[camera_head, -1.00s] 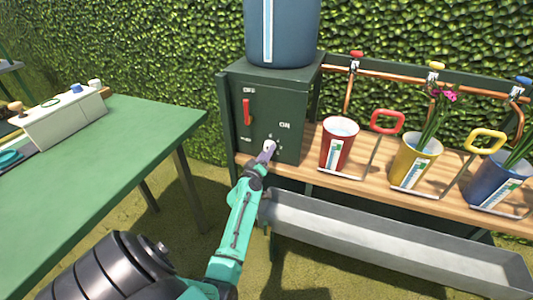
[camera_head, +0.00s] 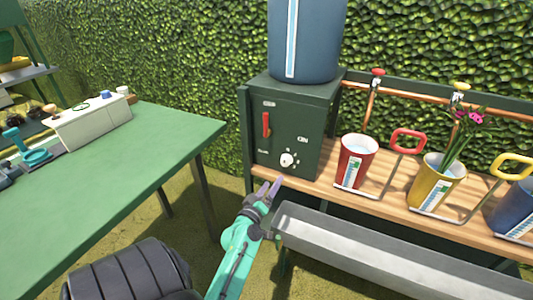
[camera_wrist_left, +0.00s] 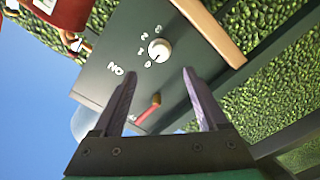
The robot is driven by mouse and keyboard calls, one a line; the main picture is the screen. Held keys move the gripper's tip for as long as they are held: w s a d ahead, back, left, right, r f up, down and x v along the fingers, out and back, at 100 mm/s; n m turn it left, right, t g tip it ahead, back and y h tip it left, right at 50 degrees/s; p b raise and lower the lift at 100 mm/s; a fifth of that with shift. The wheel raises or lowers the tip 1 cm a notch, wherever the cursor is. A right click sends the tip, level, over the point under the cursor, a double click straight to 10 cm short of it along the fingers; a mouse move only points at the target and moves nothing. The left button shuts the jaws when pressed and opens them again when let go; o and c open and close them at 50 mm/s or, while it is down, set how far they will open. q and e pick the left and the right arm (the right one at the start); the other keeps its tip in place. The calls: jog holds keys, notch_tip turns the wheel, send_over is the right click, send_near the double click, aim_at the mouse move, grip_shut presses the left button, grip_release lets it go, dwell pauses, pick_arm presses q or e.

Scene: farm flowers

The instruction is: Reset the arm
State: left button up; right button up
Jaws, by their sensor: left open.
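My left arm reaches up from the bottom of the head view. Its left gripper (camera_head: 270,190) is open and empty, just in front of and below the dark green control box (camera_head: 295,110). The white dial (camera_head: 287,160) on the box is apart from the fingers. A red lever (camera_head: 266,124) sits higher on the same face. In the left wrist view the open fingers (camera_wrist_left: 165,95) frame the box face, with the white dial (camera_wrist_left: 159,49) beyond them and the red lever (camera_wrist_left: 148,110) between them. My right gripper is not in view.
A blue tank (camera_head: 308,40) stands on the box. Red (camera_head: 355,163), yellow (camera_head: 436,183) and blue (camera_head: 512,212) buckets stand on the wooden bench to the right. A metal trough (camera_head: 380,250) runs below the bench. A green table (camera_head: 120,180) is at the left.

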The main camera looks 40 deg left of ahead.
pick_arm(q)
jog(key=v, duration=0.4)
dwell(0.3)
